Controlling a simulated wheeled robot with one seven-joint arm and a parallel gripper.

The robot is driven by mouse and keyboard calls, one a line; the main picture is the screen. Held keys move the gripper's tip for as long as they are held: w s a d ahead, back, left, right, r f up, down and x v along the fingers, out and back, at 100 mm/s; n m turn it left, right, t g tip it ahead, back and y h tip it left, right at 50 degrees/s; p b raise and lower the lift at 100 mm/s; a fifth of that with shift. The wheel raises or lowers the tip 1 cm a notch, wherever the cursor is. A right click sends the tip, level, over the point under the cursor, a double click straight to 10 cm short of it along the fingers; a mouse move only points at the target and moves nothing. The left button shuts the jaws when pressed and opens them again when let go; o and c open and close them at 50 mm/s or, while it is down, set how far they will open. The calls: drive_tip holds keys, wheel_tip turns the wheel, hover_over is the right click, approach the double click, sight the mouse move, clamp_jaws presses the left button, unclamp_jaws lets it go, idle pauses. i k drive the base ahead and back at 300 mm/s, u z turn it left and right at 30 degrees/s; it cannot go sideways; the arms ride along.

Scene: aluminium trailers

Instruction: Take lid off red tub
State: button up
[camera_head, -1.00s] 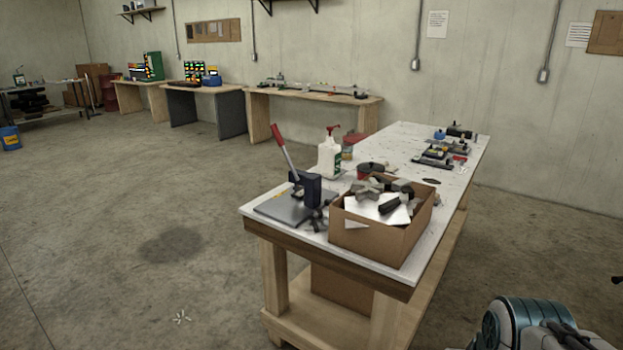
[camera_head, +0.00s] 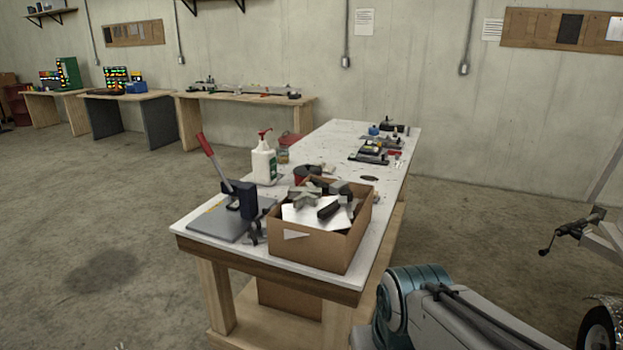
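A small red tub (camera_head: 301,175) with a dark top stands on the white workbench (camera_head: 335,145), just behind the cardboard box, which partly hides it. Whether the dark top is a separate lid is too small to tell. Another red container (camera_head: 289,139) shows farther back, behind a small jar and the white pump bottle. Part of my arm shows at the bottom right, in front of the bench's right side. My gripper is out of view.
A cardboard box (camera_head: 344,252) full of metal parts sits at the bench's near end, beside a red-handled press (camera_head: 241,198). A white pump bottle (camera_head: 264,163) stands behind them. Several clamps (camera_head: 370,152) lie farther back. A trailer part (camera_head: 600,235) stands right; floor left is open.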

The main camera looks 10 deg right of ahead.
sight(306, 170)
drive_tip(key=z, duration=0.35)
drive_tip(key=k, duration=1.05)
drive_tip(key=z, duration=1)
drive_tip(key=i, duration=3.1)
drive_tip(key=u, duration=0.5)
drive_tip(key=i, duration=1.3)
drive_tip(key=u, duration=1.85)
drive_tip(key=i, duration=0.75)
drive_tip(key=u, duration=0.95)
drive_tip(key=i, duration=0.25)
drive_tip(key=u, duration=0.05)
